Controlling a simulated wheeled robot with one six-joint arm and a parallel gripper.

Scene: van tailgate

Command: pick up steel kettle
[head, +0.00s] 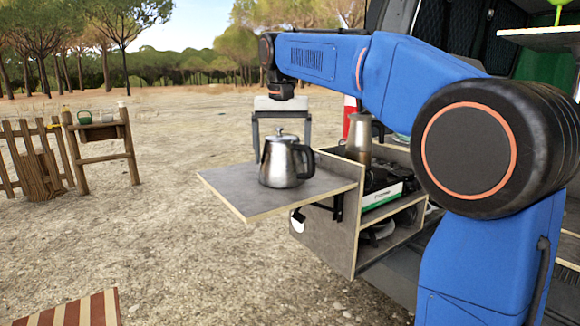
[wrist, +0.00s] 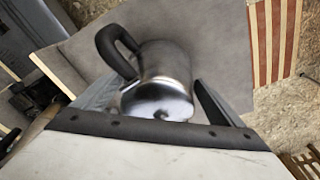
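The steel kettle (head: 283,166) stands upright on the grey fold-out shelf (head: 240,188); its black handle points right in the head view. My gripper (head: 281,148) hangs over it from above, with one finger on each side of its upper part. In the wrist view the kettle (wrist: 166,75) lies between the two spread fingers of my gripper (wrist: 158,95), its black handle at the upper left. The gripper is open. I cannot tell whether either finger touches the kettle.
A taller metal pot (head: 359,136) with a dark handle stands right of the shelf on the van's kitchen unit (head: 340,235). A red-and-cream striped mat (head: 75,310) lies on the ground. A wooden fence (head: 100,138) is at the left. The shelf's left part is clear.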

